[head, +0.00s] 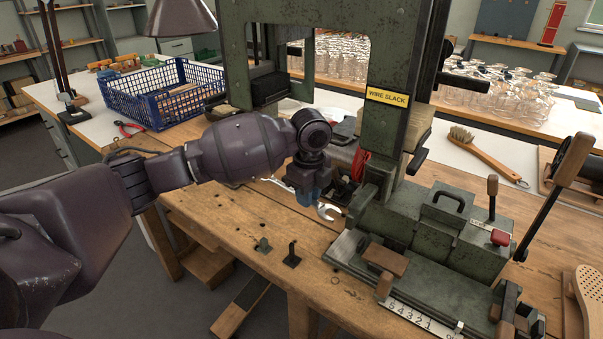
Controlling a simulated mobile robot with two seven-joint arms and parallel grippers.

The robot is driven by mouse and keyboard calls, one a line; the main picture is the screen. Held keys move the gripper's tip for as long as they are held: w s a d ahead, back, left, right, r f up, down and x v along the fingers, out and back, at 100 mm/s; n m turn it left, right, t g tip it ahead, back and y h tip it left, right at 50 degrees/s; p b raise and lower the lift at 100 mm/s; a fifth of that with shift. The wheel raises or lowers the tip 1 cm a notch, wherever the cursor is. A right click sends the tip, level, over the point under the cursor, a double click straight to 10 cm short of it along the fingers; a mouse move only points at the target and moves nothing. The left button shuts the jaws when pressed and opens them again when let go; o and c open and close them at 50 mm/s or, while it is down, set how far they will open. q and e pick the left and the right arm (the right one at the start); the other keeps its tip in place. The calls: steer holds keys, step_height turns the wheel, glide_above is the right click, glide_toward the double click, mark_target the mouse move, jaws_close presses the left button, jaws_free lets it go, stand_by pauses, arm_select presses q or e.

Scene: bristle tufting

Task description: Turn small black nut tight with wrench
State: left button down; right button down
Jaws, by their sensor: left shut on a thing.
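A silver wrench (328,212) is in my left gripper (307,197), above the wooden bench. The gripper comes down from above, with its blue fingers shut on the wrench. The wrench's open-ended jaw sticks out to the right, close to the lower left side of the green machine (395,215). A thin light strip to the left of the fingers may be the rest of its handle. I cannot make out the small black nut, nor whether the wrench jaw is around anything. My right gripper is not in view.
Two small black pieces, one (262,245) left of the other (291,256), rest near the bench's front edge. A blue crate (160,94) and red-handled pliers (128,129) are at the back left. A brush (486,154) lies behind the machine. The bench (225,212) is bare at front left.

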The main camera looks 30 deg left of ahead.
arm_select(q)
steer(key=shift+w+a+f+m+b, duration=0.2)
steer(key=shift+w+a+m, duration=0.6)
steer(key=shift+m, duration=0.5)
steer(key=shift+w+a+f+m+b, duration=0.1)
steer(key=shift+w+a+f+m, duration=0.15)
steer(key=shift+w+a+m, duration=0.8)
steer(key=shift+w+a+f+m+b, duration=0.15)
steer(key=shift+w+a+m, duration=0.4)
steer(key=shift+m, duration=1)
steer(key=shift+f, duration=0.7)
steer(key=shift+f+b, duration=0.35)
steer(key=shift+b, duration=0.05)
steer(key=shift+d+r+p, duration=0.1)
steer(key=shift+p, duration=0.2)
steer(key=shift+f, duration=0.5)
